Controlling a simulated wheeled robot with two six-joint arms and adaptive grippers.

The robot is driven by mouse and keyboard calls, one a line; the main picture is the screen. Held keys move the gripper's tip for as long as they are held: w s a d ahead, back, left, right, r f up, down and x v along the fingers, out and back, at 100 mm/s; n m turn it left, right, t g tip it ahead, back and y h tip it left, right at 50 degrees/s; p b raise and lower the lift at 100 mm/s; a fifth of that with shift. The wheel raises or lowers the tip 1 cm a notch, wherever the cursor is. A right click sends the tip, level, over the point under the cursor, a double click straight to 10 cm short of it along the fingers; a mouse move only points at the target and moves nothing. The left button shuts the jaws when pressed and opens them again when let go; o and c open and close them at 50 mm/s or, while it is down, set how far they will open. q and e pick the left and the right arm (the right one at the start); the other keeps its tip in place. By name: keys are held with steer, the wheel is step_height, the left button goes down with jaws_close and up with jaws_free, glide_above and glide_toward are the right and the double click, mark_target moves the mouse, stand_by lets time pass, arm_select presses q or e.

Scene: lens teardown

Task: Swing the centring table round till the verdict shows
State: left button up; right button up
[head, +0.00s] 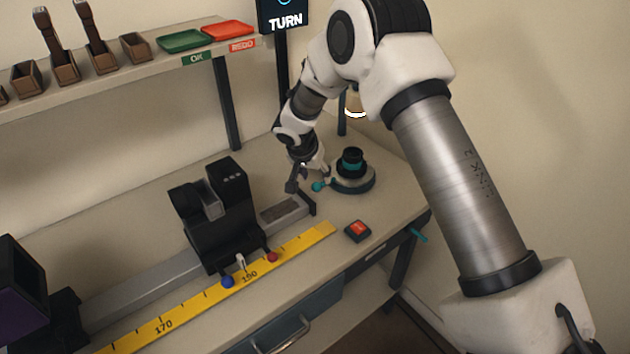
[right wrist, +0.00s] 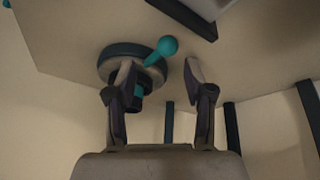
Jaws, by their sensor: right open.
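The centring table (head: 352,186) is a round grey and dark turntable at the right of the bench, with a dark and teal lens part (head: 350,162) on top. Its teal ball-ended handle (head: 319,186) points left in the head view. My right gripper (head: 308,181) is open beside the handle. In the right wrist view the handle's ball (right wrist: 168,46) shows between and just beyond the open fingertips (right wrist: 160,68). The screen (head: 286,18) reads "TURN", with its top cut off. My left gripper is out of view.
A rail with a black carriage (head: 216,215) and a yellow scale (head: 200,302) lie left of the table. A red button box (head: 357,231) sits in front. Green (head: 186,40) and red (head: 229,30) trays stand on the shelf. The bench's right edge is close to the table.

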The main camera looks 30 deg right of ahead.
mark_target(315, 184)
steer(key=f, duration=0.1)
steer(key=w+f, duration=0.1)
steer(key=f, duration=0.2)
steer(key=shift+w+d+f+p, duration=0.2)
steer(key=shift+w+f+p, duration=0.1)
steer(key=shift+w, duration=0.1)
steer(key=shift+d+f, duration=0.15)
steer(key=shift+s+d, duration=0.2)
steer(key=shift+a, duration=0.1)
jaws_close()
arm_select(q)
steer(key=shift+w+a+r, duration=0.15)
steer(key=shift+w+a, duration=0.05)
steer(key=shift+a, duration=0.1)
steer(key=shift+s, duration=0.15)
